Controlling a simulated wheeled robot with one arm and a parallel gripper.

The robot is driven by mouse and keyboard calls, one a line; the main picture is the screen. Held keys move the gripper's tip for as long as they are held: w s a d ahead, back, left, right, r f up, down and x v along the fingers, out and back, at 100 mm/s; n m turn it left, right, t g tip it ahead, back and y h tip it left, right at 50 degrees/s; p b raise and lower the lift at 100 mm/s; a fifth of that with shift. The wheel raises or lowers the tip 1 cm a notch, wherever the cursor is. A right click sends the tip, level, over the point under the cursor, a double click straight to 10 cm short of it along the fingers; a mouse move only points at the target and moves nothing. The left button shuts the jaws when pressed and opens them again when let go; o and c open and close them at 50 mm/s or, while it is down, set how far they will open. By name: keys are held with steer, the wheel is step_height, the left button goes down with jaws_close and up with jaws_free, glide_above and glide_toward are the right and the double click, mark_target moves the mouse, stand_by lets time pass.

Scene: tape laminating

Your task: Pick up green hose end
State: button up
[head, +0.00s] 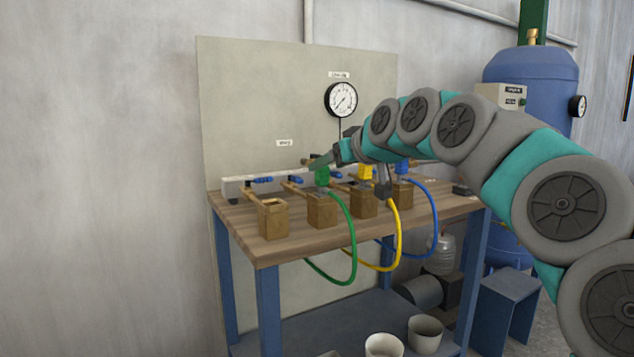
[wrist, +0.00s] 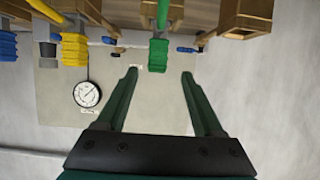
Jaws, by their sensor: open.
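The green hose end (head: 322,176) is a bright green connector standing upright at a wooden block on the bench. Its green hose (head: 354,235) loops down over the front edge. In the wrist view the green hose end (wrist: 158,55) appears at the top centre, in line with the gap between my fingers. My gripper (wrist: 159,73) is open and empty, with one finger to each side of that gap. In the head view my gripper (head: 318,161) is right by the top of the green end. Whether the fingers touch it cannot be told.
The yellow hose end (head: 366,172) and blue hose end (head: 402,167) stand to the right, under my arm. Wooden blocks (head: 272,220) line the bench (head: 300,237). A pressure gauge (head: 341,99) hangs on the back panel (head: 260,110). Bench space left of the blocks is narrow.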

mark_target(316, 172)
steer(key=shift+p+x, duration=0.6)
steer(key=shift+x, duration=3.4)
steer(key=shift+w+d+f, duration=0.1)
steer(key=shift+d, duration=0.1)
jaws_close()
